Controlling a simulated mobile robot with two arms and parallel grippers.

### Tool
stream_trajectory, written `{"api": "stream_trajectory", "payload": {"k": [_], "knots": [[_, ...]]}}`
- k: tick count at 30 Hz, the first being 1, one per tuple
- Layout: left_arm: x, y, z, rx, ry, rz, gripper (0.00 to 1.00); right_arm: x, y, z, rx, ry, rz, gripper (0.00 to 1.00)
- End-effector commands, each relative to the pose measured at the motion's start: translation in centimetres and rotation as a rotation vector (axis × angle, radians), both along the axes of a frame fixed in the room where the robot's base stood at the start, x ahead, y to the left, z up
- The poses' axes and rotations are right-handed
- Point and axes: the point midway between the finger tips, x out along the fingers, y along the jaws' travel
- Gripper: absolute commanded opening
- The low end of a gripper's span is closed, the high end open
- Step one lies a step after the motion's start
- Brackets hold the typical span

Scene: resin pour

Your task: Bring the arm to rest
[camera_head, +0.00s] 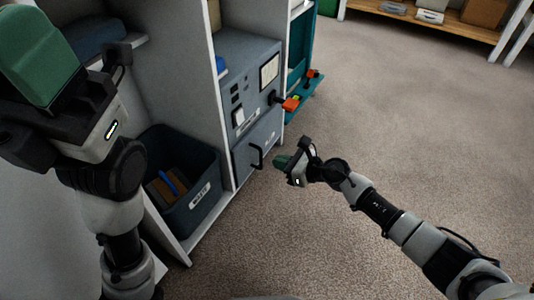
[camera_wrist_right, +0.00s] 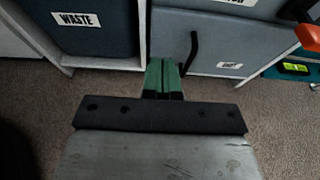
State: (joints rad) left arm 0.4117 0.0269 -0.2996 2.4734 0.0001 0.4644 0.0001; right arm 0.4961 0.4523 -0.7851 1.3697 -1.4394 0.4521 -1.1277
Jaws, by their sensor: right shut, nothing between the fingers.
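My right arm reaches in from the lower right in the head view. Its gripper (camera_head: 281,161) has green fingers that lie together with nothing between them. It is in front of the black handle (camera_head: 257,157) of a grey drawer, and looks apart from it. In the right wrist view the green fingertips (camera_wrist_right: 163,76) are side by side, just left of the handle (camera_wrist_right: 190,52). My left gripper (camera_head: 35,55) is large at the upper left of the head view. Its green finger part shows, but its fingertips are cut off or hidden, so its opening cannot be judged.
A dark bin labelled WASTE (camera_head: 190,209) stands in the white shelf unit, holding brown pieces and a blue item. Above the drawer is a grey panel (camera_head: 245,75) with an orange-handled valve (camera_head: 290,103). A wooden shelf (camera_head: 455,25) stands at the back. The carpet (camera_head: 430,130) is clear.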

Motion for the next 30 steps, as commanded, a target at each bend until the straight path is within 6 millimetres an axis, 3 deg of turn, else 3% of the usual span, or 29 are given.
{"api": "stream_trajectory", "payload": {"k": [8, 11, 13, 17, 21, 23, 27, 30], "knots": [[0.3, 0.0, -0.2, 0.000, 0.013, -0.001, 0.44, -0.6, -0.5, 0.3, 0.007, 0.005, 0.003, 0.00], [0.5, 0.0, -0.2, 0.000, 0.026, -0.001, 0.44, -1.8, 0.8, 1.4, 0.085, 0.056, 0.013, 0.00], [0.9, 0.0, -0.2, -0.001, 0.049, -0.002, 0.44, -3.6, 2.6, 3.3, 0.208, 0.142, 0.034, 0.00], [1.7, 0.2, -0.7, -0.005, 0.109, -0.005, 0.44, -8.8, 6.3, 9.7, 0.569, 0.401, 0.110, 0.00], [2.2, 0.3, -1.7, -0.010, 0.182, -0.009, 0.44, -14.6, 7.8, 18.8, 1.001, 0.727, 0.255, 0.00], [2.3, 0.4, -2.2, -0.012, 0.213, -0.011, 0.44, -16.8, 7.3, 22.9, 1.175, 0.858, 0.341, 0.00], [2.2, 0.6, -3.3, -0.018, 0.279, -0.015, 0.44, -21.1, 4.3, 31.2, 1.516, 1.117, 0.577, 0.00], [1.9, 0.7, -4.0, -0.022, 0.313, -0.017, 0.44, -23.2, 1.8, 35.1, 1.668, 1.233, 0.733, 0.00]]}}
